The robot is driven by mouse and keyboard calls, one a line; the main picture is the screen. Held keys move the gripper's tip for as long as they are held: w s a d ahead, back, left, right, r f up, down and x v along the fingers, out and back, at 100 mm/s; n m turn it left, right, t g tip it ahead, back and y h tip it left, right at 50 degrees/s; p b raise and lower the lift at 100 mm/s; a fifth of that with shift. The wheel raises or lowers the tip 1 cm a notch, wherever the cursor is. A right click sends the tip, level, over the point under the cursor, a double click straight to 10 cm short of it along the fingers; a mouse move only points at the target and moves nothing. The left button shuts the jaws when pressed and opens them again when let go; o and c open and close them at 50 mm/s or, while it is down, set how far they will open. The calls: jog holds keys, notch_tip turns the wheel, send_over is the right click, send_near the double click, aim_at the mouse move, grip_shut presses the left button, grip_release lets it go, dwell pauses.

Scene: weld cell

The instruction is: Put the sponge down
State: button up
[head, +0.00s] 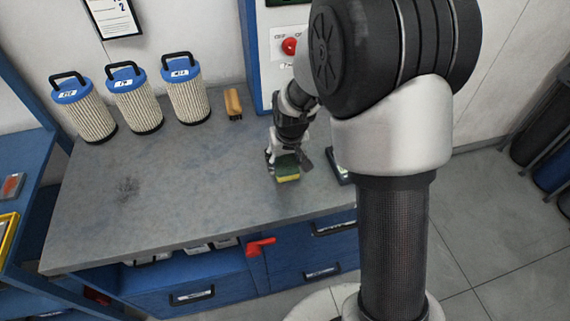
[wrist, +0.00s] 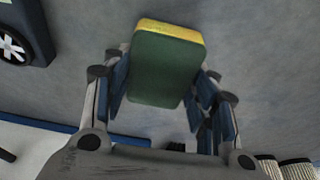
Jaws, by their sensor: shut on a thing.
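The sponge (head: 288,174) is a small block with a green face and a yellow face. My gripper (head: 287,165) is shut on it over the right part of the grey worktop (head: 170,215). In the wrist view the sponge (wrist: 168,65) sits between the two fingers of my gripper (wrist: 160,85), with its green face towards the camera and a yellow edge at the top. I cannot tell whether the sponge touches the worktop.
Several white filter cartridges with blue caps (head: 134,100) stand along the back. A blue cabinet with a red knob (head: 290,46) stands behind my gripper. The worktop's middle and front left are clear.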

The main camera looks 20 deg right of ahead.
aim_at(288, 170)
jog(key=shift+f, duration=0.45)
jog(key=shift+f, duration=0.2)
jog(key=o, duration=1)
jog(key=s+r+t+p, duration=0.1)
jog(key=s+r+p, duration=0.1)
jog(key=s+r, duration=0.7)
jog(key=s+r+p, duration=0.2)
jog(key=s+r, duration=0.2)
jog(key=r, duration=0.8)
jog(key=shift+t, duration=0.3)
jog(key=s+r, duration=0.1)
jog(key=s, duration=0.3)
jog(key=s+r, duration=0.1)
jog(key=s, duration=0.4)
jog(key=s+r, duration=0.1)
jog(key=s, duration=0.4)
jog(key=shift+s, duration=0.2)
